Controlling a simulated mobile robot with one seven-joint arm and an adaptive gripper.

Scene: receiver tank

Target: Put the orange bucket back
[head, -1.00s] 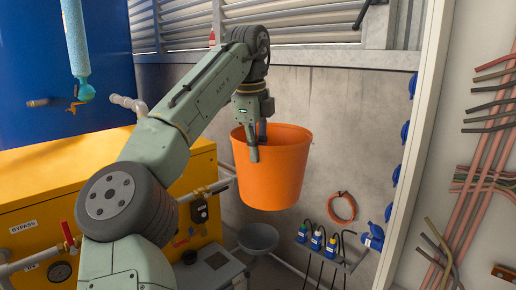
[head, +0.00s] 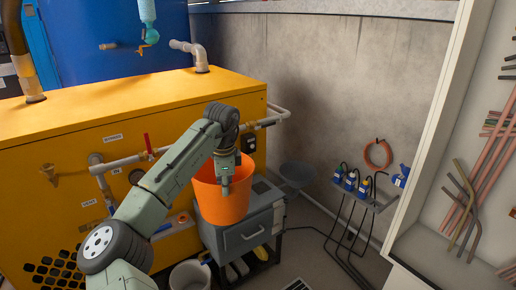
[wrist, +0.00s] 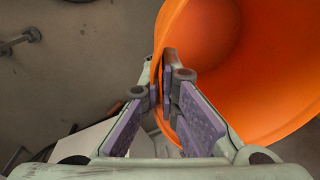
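The orange bucket (head: 222,196) is upright in the head view, in front of the yellow machine and over the left part of a grey cabinet. I cannot tell whether its base touches the cabinet top. My gripper (wrist: 160,85) is shut on the bucket's near rim, with one finger inside the wall and one outside. The bucket (wrist: 250,60) fills the upper right of the wrist view and looks empty inside. In the head view my gripper (head: 225,182) hides part of its rim.
The grey cabinet (head: 250,234) stands beside the yellow machine (head: 60,160), which has pipes and valves. A white bucket (head: 190,275) is on the floor in front. A grey bowl-like basin (head: 297,172) and plugs with hanging cables (head: 352,180) are to the right.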

